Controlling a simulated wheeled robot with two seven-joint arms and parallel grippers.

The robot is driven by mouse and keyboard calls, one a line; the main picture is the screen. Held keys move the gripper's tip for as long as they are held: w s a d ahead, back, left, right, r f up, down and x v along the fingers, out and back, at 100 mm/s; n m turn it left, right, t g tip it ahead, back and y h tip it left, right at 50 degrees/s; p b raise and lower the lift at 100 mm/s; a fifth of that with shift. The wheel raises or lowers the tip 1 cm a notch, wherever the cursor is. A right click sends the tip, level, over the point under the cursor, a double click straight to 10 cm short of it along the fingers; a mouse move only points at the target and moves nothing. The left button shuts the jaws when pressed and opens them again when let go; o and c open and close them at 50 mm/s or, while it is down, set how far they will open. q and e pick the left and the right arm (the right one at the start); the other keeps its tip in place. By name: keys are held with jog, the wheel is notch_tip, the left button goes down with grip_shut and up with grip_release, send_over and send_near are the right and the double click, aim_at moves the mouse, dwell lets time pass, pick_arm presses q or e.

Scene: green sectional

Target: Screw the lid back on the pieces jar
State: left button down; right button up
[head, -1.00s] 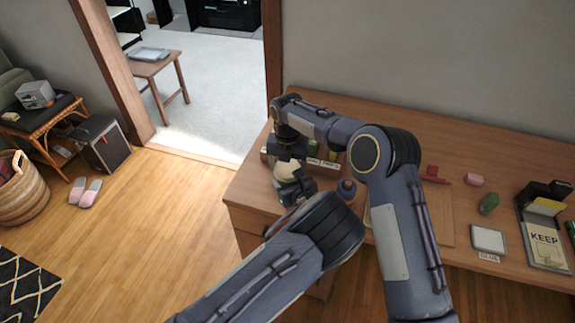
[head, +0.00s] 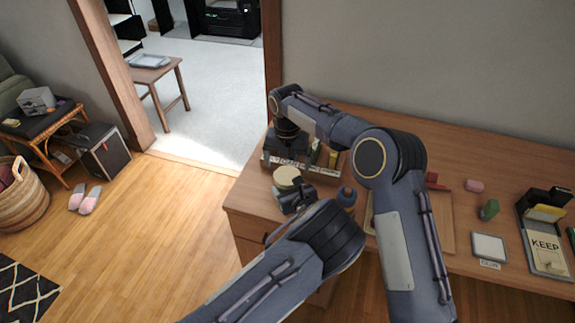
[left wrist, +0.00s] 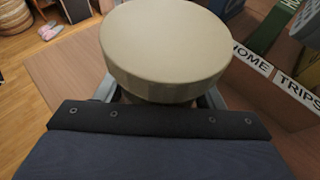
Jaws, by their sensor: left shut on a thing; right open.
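The pieces jar (head: 283,192) stands at the desk's left end, its body mostly hidden by my left gripper (head: 295,193). Its round cream lid (head: 287,175) sits on top and looks level; how tightly it is screwed I cannot tell. The lid also fills the top of the left wrist view (left wrist: 165,45), with the left gripper (left wrist: 160,97) fingers on both sides under it. My left gripper is shut on the jar. My right gripper (head: 286,158) is open and empty, pointing down just above and behind the lid, apart from it.
A divided box (head: 333,171) labelled "HOME TRIPS" stands behind the jar. A wooden board (head: 440,232) and small items lie further right. The desk's left edge is close to the jar.

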aim_at(287, 175)
jog(key=shift+a+r+n, duration=0.1)
jog(key=shift+r+n, duration=0.3)
jog(key=shift+n, duration=0.1)
jog(key=shift+r+n, duration=1.2)
jog(key=shift+r, duration=0.1)
jog(key=shift+f, duration=4)
